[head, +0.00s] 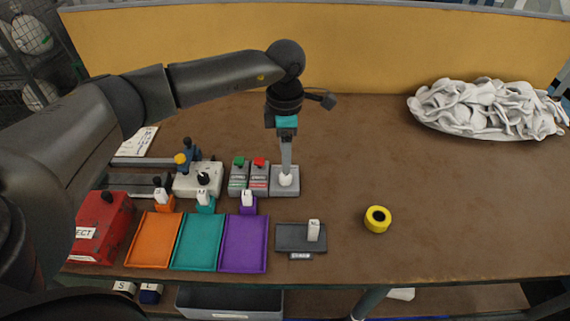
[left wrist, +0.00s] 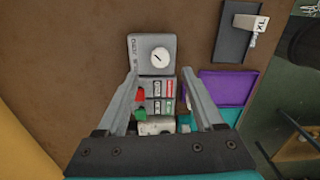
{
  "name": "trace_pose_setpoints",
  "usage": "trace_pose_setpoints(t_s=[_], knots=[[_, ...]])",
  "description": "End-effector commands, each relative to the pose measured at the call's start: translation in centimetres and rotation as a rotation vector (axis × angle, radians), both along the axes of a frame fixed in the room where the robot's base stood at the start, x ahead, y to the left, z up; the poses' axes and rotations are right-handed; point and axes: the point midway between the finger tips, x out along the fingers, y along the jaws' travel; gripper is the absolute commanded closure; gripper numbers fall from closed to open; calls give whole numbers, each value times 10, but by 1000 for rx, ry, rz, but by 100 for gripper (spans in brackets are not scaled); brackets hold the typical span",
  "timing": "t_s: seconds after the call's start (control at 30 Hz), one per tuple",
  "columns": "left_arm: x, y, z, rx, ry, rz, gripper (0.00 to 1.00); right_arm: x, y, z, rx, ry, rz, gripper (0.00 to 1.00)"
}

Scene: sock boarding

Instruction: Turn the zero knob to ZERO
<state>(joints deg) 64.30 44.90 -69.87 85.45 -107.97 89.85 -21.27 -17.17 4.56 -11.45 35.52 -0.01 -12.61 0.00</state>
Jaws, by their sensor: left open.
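The zero knob is a white round dial (head: 285,180) on a small grey box (head: 285,193) in the head view. In the left wrist view the white knob (left wrist: 160,55) has a short dark pointer mark, and the grey box (left wrist: 153,67) has small print along its left edge, too small to read surely. My left gripper (head: 286,170) points down just above the knob. In the left wrist view its open fingers (left wrist: 160,74) stand apart on either side, with nothing between them; I cannot tell whether they touch the knob. My right gripper is not in view.
Green (head: 239,162) and red (head: 259,162) button boxes stand close left of the knob box. Orange, teal and purple trays (head: 245,268) lie in front. A dark stand (head: 290,237), yellow tape roll (head: 377,219) and sock pile (head: 485,110) lie right. The table's right middle is clear.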

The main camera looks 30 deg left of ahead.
Motion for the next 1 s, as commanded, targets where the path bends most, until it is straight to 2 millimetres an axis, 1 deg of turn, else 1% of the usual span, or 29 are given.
trace_pose_setpoints(t_s=[0.03, 0.2, 0.3, 0.4, 0.6, 1.0], knots=[[1, 0, 16, 0, -4, 0, 31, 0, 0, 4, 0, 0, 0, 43], [1, 0, 53, 0, -4, -2, 31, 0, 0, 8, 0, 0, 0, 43], [0, 0, 69, 0, -2, -1, 31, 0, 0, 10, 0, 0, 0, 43], [0, 0, 80, 0, -1, 0, 31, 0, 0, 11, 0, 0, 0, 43], [0, 0, 87, -1, 1, 0, 31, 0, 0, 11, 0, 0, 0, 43], [0, 0, 87, 0, 0, 0, 31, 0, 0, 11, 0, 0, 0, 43]])
